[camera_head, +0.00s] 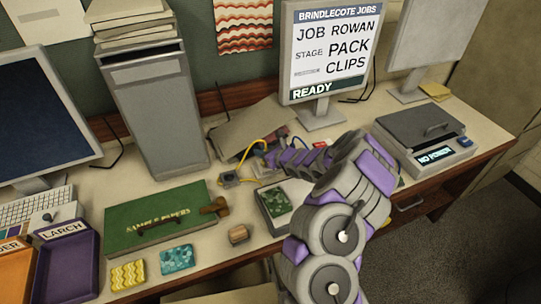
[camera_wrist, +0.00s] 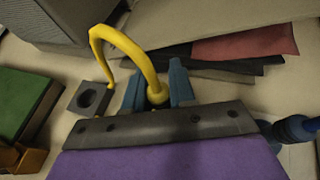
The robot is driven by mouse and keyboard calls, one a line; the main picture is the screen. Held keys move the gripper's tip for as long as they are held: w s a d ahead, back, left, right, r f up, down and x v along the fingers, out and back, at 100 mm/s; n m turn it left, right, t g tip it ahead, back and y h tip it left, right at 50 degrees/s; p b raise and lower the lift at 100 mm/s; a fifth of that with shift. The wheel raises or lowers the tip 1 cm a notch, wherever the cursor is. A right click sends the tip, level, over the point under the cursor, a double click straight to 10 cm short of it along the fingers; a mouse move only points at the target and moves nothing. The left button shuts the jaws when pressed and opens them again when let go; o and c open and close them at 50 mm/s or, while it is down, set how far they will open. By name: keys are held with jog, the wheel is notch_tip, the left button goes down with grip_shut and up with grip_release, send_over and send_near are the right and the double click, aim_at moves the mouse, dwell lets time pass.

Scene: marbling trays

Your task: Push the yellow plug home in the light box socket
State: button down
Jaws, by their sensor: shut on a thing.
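My gripper (camera_wrist: 158,90) has blue fingers shut on the yellow plug (camera_wrist: 157,94), which is mostly hidden between them. A yellow cable (camera_wrist: 130,45) arches up from it and comes down beside a dark grey block with a round hole, the socket (camera_wrist: 72,104). The hole looks empty, and the gripper is right of it, apart from it, in the wrist view. In the head view the socket (camera_head: 229,181) sits on the desk, with my gripper (camera_head: 270,158) to its upper right. I cannot tell how high the plug is above the desk.
A green sample-papers case (camera_head: 160,220) and a grey tower (camera_head: 160,110) stand left. A shallow box (camera_head: 266,212) with a marbled sheet lies in front of the arm. Dark and red folders (camera_wrist: 245,45) lie behind the gripper. A grey machine (camera_head: 425,140) at right reads "NO POWER".

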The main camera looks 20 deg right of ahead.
jog(key=shift+f, duration=0.55)
jog(key=c, duration=0.8)
grip_release()
jog(key=shift+c, duration=0.2)
jog(key=p+v, duration=0.3)
jog(key=v, duration=1.4)
jog(key=shift+s+d, duration=0.1)
